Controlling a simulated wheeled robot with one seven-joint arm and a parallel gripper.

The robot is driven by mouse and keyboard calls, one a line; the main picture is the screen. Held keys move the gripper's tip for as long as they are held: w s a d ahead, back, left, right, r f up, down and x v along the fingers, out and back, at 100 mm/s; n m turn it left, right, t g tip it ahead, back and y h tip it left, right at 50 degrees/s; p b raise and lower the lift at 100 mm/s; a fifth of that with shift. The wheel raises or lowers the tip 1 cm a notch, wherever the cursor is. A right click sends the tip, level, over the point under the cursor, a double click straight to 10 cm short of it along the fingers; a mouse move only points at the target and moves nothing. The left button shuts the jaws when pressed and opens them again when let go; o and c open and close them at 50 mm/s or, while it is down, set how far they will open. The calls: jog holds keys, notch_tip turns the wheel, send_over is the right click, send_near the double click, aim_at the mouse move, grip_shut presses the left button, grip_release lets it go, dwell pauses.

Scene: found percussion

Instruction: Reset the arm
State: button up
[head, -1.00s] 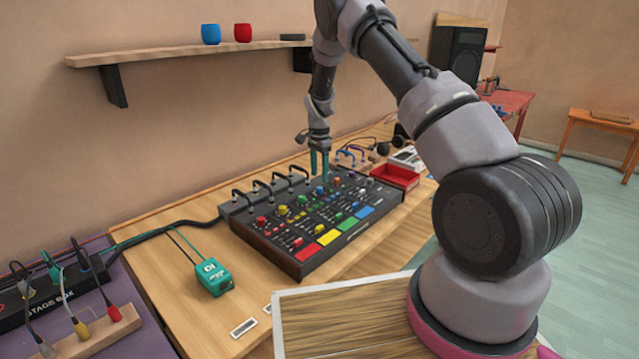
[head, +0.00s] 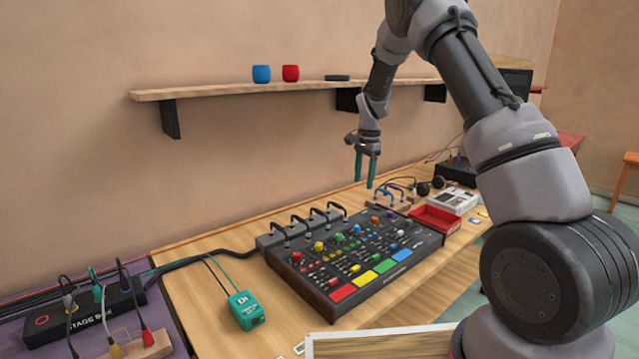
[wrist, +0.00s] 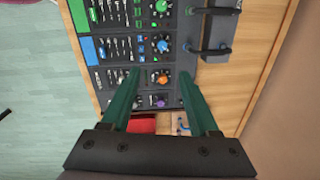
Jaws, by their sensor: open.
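My gripper (head: 366,168) hangs pointing down above the far end of the wooden table, with its two green fingers apart and nothing between them. It is above and behind the black mixer (head: 345,262), which has coloured knobs and red, yellow, green and blue pads. In the wrist view my gripper (wrist: 160,90) is open over the mixer's (wrist: 120,50) knob rows, clear of them as far as I can tell.
A red tray (head: 435,219) sits beyond the mixer, and a teal box (head: 245,310) lies in front of it. A stage box (head: 85,308) with cables is at left. A wall shelf (head: 220,91) holds a blue cup (head: 261,74) and a red cup (head: 290,73).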

jog(key=s+d+r+n+t+y, duration=0.1)
jog(key=s+d+r+n+t, duration=0.1)
jog(key=s+r, duration=0.75)
jog(key=s+d+r+n+t+y, duration=0.15)
jog(key=s+r, duration=0.45)
jog(key=r, duration=0.6)
jog(key=s+r+n+t, duration=0.1)
jog(key=s+r+n, duration=0.1)
jog(key=s, duration=0.9)
jog(key=s+d+r+n+t+h, duration=0.1)
jog(key=s+r+n+t, duration=0.1)
jog(key=s, duration=1)
jog(key=shift+d+r, duration=0.25)
jog(key=shift+r, duration=0.1)
jog(key=shift+n, duration=0.25)
